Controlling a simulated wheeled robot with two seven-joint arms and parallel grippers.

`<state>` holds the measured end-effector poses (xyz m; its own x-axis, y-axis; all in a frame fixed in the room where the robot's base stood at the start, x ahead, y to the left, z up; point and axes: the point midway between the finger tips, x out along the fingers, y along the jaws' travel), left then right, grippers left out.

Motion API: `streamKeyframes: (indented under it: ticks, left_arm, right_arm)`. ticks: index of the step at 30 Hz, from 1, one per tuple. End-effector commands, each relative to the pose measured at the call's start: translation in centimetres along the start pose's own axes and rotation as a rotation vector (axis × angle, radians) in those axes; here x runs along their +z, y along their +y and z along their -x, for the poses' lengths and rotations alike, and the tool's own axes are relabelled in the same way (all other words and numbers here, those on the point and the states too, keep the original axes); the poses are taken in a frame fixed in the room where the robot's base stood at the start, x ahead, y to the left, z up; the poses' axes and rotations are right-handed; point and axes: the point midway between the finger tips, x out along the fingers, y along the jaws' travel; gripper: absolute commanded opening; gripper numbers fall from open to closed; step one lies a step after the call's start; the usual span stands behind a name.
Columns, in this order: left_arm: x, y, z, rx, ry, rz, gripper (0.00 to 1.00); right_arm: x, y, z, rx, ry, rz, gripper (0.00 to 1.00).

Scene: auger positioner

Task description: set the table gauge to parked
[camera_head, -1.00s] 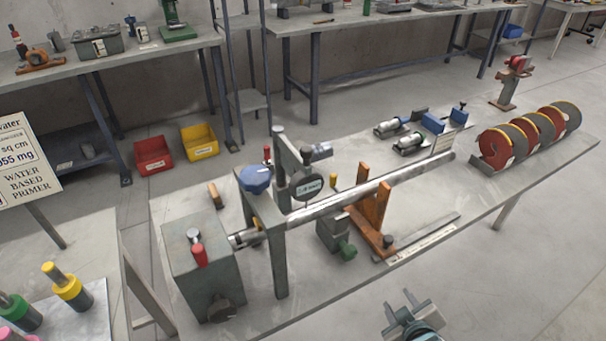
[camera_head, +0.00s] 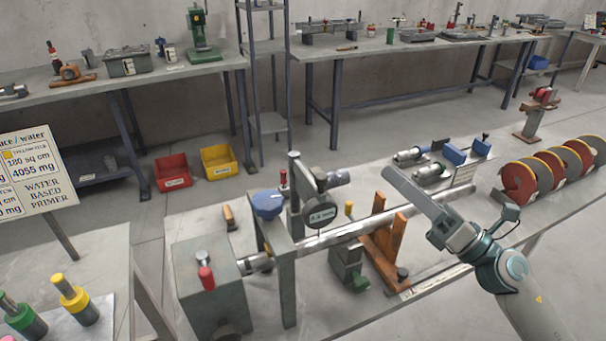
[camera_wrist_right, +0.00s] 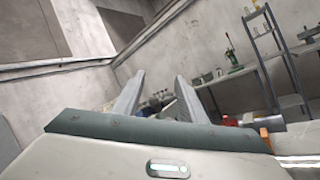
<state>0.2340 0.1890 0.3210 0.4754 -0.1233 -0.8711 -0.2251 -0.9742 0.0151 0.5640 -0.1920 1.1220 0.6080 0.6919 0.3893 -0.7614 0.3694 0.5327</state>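The table gauge (camera_head: 320,214) is a dark round dial with a pale readout, mounted on a grey upright stand by the long metal rod (camera_head: 345,232) on the front bench. Its digits are too small to read surely. My right gripper (camera_head: 408,187) is raised over the bench, to the right of the gauge and apart from it, pointing up and left. In the right wrist view its two fingers (camera_wrist_right: 152,97) stand apart with nothing between them. My left gripper is in neither view.
A grey box (camera_head: 209,285) with a red-capped lever sits at the bench's left end. Coloured discs (camera_head: 518,186) stand at right.

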Motion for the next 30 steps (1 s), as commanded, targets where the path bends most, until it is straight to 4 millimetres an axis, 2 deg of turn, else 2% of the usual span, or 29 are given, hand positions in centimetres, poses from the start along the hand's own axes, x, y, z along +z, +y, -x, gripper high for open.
streamKeyframes:
  ticks: [3, 9, 15, 30]
  left_arm:
    - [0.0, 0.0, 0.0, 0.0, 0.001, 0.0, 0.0]
    - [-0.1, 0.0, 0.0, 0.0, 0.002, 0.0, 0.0]
    - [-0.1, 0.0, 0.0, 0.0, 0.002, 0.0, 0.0]
    - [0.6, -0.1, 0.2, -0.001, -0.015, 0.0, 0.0]
  right_arm:
    - [-1.1, 0.7, -0.5, 0.08, 0.186, 0.232, 0.38]
    - [-2.6, 0.1, 0.4, 0.152, 0.41, 0.48, 0.38]
    - [-3.1, -0.4, 0.9, 0.171, 0.479, 0.547, 0.38]
    - [-3.2, -0.2, 0.8, 0.17, 0.476, 0.543, 0.38]
